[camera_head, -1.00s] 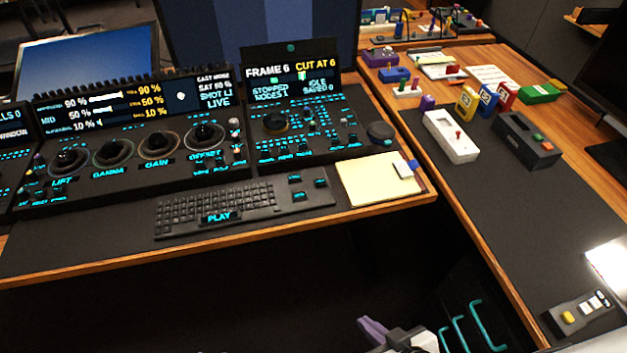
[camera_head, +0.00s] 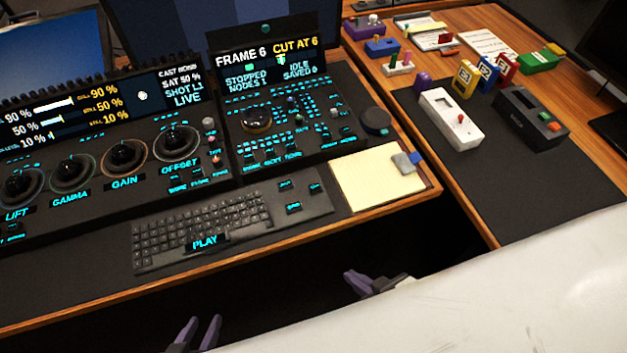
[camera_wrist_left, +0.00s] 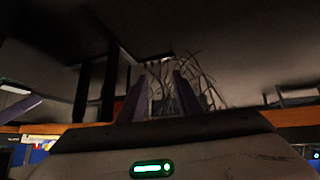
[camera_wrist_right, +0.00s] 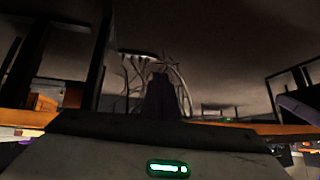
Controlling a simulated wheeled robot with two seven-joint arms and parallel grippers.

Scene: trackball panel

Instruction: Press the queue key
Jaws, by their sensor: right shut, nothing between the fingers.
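I cannot pick out a key labelled queue; most small key labels are too blurred to read. Small keys with cyan labels sit on the trackball panel (camera_head: 90,205) and on the smaller screen-topped panel (camera_head: 283,160) beside it. The keyboard (camera_head: 205,228) has a key area labelled PLAY. My left gripper (camera_head: 200,331) is low in front of the desk edge, fingers apart and empty; its fingers also show in the left wrist view (camera_wrist_left: 158,98). My right gripper (camera_head: 356,282) is shut and empty below the notepad; it shows in the right wrist view (camera_wrist_right: 161,98).
A yellow notepad (camera_head: 377,180) lies right of the keyboard. A large white shape covers the lower right. Dark free space lies before the desk.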

